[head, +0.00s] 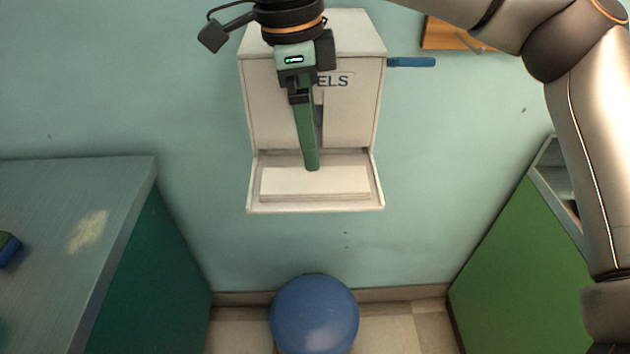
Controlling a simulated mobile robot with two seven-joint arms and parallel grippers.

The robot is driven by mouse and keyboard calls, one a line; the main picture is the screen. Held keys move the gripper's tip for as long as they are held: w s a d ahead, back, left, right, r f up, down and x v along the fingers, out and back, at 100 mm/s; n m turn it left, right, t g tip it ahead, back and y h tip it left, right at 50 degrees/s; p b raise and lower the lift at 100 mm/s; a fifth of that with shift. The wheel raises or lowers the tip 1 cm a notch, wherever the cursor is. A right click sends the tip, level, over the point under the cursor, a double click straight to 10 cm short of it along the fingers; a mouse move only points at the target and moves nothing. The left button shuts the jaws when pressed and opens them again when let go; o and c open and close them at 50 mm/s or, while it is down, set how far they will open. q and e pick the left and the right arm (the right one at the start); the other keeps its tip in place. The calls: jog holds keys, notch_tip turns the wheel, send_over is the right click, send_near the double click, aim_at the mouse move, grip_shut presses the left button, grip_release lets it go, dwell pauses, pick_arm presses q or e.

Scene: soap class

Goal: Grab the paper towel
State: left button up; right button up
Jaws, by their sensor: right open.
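A white paper towel (340,187) lies flat in the open tray at the bottom of a white wall dispenser (268,115), whose label partly shows "ELS". My right gripper (311,165) reaches down in front of the dispenser from above. Its green fingers point down, with their tips at the back edge of the paper towel in the picture. The fingers line up in this view, so the gap between them is hard to see. Nothing shows held in them. I cannot tell if the tips touch the towel. My left gripper is out of view.
A green cabinet (515,270) stands at the right. A blue round object (315,315) sits below the dispenser. A blue handle (412,62) sticks out right of it.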

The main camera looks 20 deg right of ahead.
aim_at(314, 179)
jog(key=shift+s+d+f, duration=0.1)
jog(key=shift+s+f, duration=0.1)
jog(key=shift+f, duration=1.55)
jog(key=shift+s+f, duration=0.15)
jog(key=shift+f, duration=1.55)
jog(key=c, duration=1.3)
jog(key=shift+r, duration=0.1)
